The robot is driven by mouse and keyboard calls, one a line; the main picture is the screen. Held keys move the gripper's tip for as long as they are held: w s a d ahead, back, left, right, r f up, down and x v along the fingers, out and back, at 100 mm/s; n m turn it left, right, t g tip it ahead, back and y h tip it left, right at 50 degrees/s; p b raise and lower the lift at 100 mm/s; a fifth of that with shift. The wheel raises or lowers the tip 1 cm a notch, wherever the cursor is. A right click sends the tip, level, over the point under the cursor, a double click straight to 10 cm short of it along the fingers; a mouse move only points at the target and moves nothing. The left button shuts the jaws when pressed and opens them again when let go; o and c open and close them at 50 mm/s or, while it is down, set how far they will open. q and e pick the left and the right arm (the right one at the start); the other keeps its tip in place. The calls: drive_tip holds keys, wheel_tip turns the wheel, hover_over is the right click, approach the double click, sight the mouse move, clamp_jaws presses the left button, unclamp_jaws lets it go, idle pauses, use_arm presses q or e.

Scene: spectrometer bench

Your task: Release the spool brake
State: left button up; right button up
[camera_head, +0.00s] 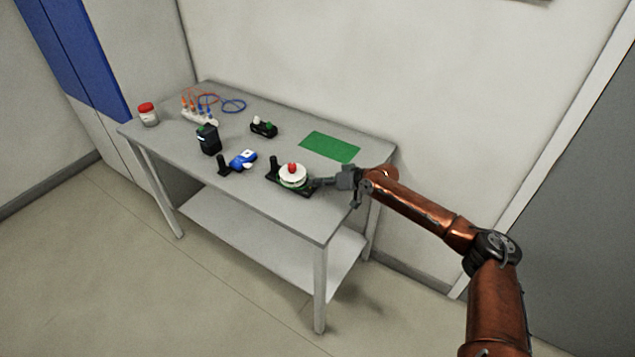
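The spool device (292,178) stands near the front edge of the table, right of its middle. It has a white disc with a red knob (292,168) on top, a green rim below, and a black base with a raised black block at its left end. I cannot make out which part is the brake. My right gripper (317,183) comes in from the right, with its fingertips close to the right side of the spool device. Whether it touches is too small to tell, and so is its opening. My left gripper is not in view.
The grey table (240,105) also holds a blue-and-white device (243,159), a black box (208,140), a small black holder (263,127), a red-lidded jar (148,114), coloured cables (233,105) and a green mat (330,147). The table's right front corner is bare.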

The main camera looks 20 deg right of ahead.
drive_tip(key=shift+d+r, duration=0.1)
drive_tip(key=v, duration=1.2)
